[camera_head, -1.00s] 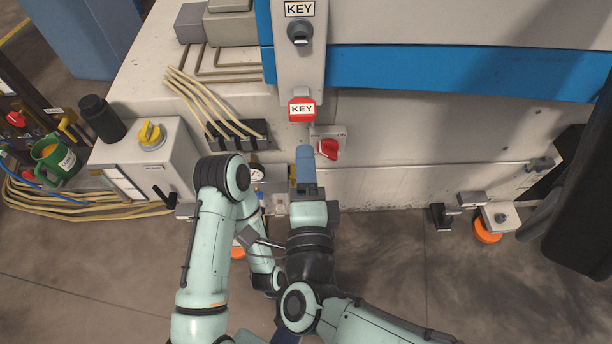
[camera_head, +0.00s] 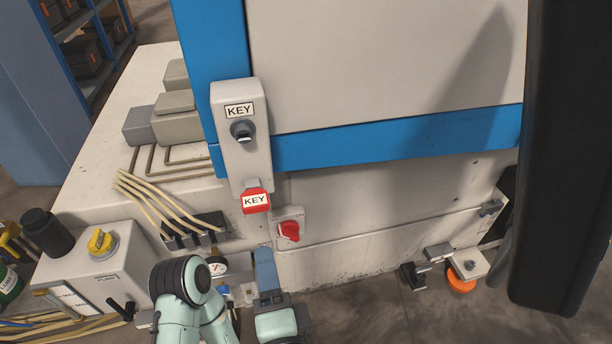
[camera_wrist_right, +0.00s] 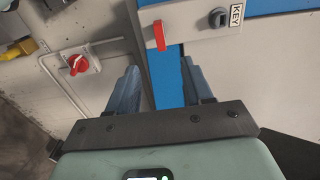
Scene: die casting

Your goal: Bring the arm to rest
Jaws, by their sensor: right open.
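My right gripper (camera_head: 265,258) shows at the bottom of the head view, in front of the machine's lower wall and below the red rotary switch (camera_head: 288,230). In the right wrist view its two blue-grey fingers (camera_wrist_right: 159,72) stand apart with nothing between them. A mint-green link of my left arm with a dark joint shows at the bottom, left of the right gripper. My left gripper is not visible. Most of both arms lies below the head picture's edge.
A key switch box (camera_head: 241,135) with a red KEY tag (camera_head: 256,200) hangs on the white and blue machine (camera_head: 400,137). A control box with a yellow knob (camera_head: 100,242) stands left. Cables run beside it. Open floor shows at the lower right.

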